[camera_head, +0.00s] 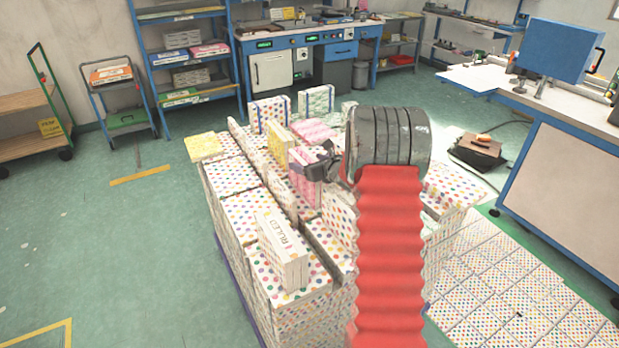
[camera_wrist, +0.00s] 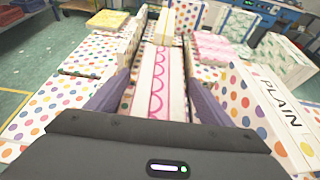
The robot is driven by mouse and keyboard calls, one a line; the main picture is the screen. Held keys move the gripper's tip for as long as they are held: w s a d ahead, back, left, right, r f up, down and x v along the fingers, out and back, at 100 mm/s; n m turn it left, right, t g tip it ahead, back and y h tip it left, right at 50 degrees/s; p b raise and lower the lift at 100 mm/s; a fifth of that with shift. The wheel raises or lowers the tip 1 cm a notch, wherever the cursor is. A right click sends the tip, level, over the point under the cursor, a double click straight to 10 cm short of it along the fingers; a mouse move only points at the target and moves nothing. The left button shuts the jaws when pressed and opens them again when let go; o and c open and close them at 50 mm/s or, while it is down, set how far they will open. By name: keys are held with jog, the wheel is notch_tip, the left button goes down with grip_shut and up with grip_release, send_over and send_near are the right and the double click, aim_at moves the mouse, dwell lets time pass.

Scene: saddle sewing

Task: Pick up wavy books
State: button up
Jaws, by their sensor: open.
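A white book with a pink wavy pattern (camera_wrist: 158,82) stands between the fingers of my gripper (camera_wrist: 157,76) in the wrist view. My gripper is open, with one dark finger on each side of the book; whether either finger touches it I cannot tell. In the head view the pink book (camera_head: 304,186) shows just below and left of my gripper (camera_head: 318,168), partly hidden by it. Another pink-patterned stack (camera_head: 313,131) lies farther back; it also shows in the wrist view (camera_wrist: 221,47). Its exact pattern is too small to tell.
Dotted boxes (camera_head: 233,177) form the large pile beneath. A white "RULED" book (camera_head: 282,250) stands at the front, and a "PLAIN" book (camera_wrist: 283,115) stands close on the right. A yellow book (camera_head: 203,146) lies at the left. Green floor (camera_head: 130,245) is open on the left.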

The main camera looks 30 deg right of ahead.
jog(key=shift+c, duration=0.7)
grip_shut()
jog(key=shift+r, duration=0.2)
dwell(0.5)
